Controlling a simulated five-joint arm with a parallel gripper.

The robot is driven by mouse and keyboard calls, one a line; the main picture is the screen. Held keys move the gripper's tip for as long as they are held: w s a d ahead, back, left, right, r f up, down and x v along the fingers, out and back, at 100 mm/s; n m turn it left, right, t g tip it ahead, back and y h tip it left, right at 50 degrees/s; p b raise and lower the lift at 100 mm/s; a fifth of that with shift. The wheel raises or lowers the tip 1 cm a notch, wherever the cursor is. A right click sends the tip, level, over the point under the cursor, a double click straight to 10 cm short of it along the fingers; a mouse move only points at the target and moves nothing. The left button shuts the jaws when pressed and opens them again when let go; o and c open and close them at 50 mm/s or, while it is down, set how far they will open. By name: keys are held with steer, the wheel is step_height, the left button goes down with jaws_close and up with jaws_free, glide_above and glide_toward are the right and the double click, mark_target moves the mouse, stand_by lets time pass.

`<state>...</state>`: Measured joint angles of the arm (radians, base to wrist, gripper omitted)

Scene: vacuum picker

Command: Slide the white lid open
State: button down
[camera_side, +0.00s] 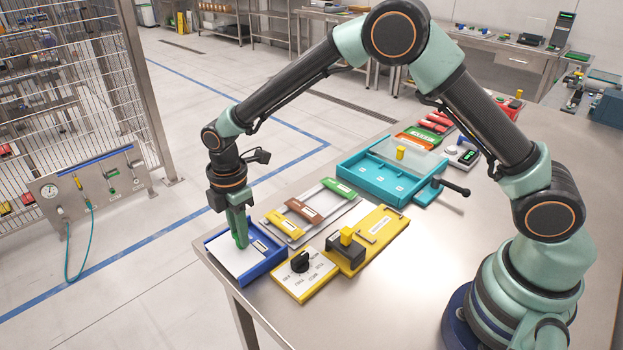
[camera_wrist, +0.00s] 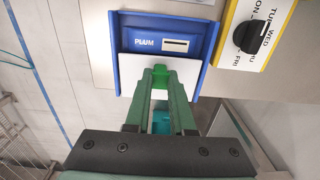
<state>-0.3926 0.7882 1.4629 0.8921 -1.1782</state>
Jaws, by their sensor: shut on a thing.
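The white lid (camera_side: 229,258) lies flat in a blue tray (camera_side: 273,262) at the table's near left corner. In the wrist view the lid (camera_wrist: 188,72) covers the part of the blue tray (camera_wrist: 221,48) nearer my gripper; the far part shows blue, with the word PLUM and a small pale label. My gripper (camera_side: 239,238) points down over the lid. In the wrist view its fingers (camera_wrist: 160,85) are shut on a small bright green handle (camera_wrist: 160,70) on the lid. The fingers hide the middle of the lid.
A yellow-edged dial panel (camera_side: 304,274) stands close right of the tray. Beyond are a grey rack with coloured sliders (camera_side: 308,213), a yellow panel with a dark clamp (camera_side: 380,230) and a teal box (camera_side: 377,184).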

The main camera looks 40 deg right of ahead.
mark_target(230, 254)
steer(key=shift+a, duration=1.55)
steer(key=c, duration=0.8)
jaws_free()
steer(key=shift+o, duration=0.2)
steer(key=shift+d, duration=0.1)
steer(key=shift+r, duration=0.1)
steer(key=shift+r, duration=0.3)
step_height(230, 254, up, 11)
steer(key=shift+r, duration=0.2)
